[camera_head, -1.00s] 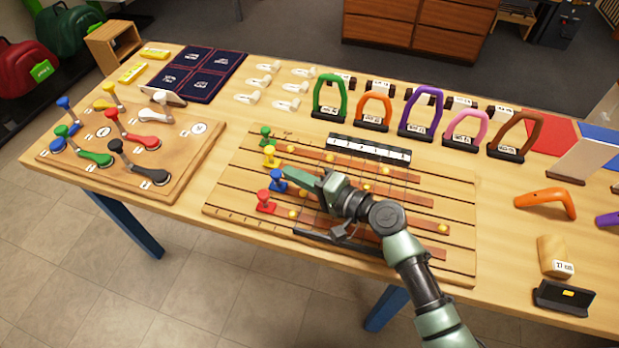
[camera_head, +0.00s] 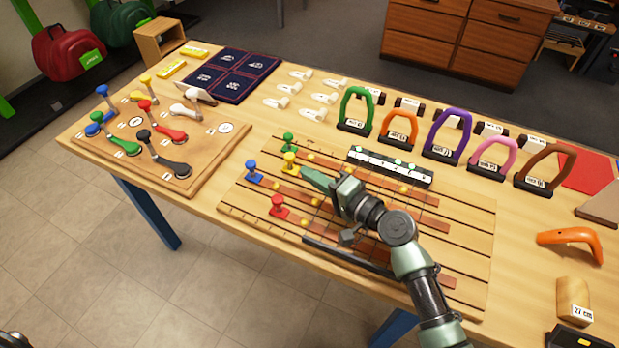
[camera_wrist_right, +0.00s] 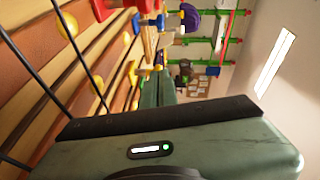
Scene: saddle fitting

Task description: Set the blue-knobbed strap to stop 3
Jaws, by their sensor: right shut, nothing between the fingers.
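The blue knob (camera_head: 254,170) stands at the left end of its row on the strap board (camera_head: 470,225), left of the other knobs. The yellow knob (camera_head: 290,160) and green knob (camera_head: 288,141) stand behind it to the right, and the red knob (camera_head: 278,205) nearer the front edge. My right gripper (camera_head: 306,175) is shut and empty over the board, just right of the yellow knob and clear of the blue one. Its fingers also show in the right wrist view (camera_wrist_right: 158,92). Its arm hides part of the brown straps.
A black-and-white numbered block (camera_head: 390,167) lies at the board's back edge. Thin dark cords cross the straps, and a dark bar (camera_head: 345,256) lies along the front. Coloured arches (camera_head: 447,138) stand behind. A lever board (camera_head: 205,165) lies left.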

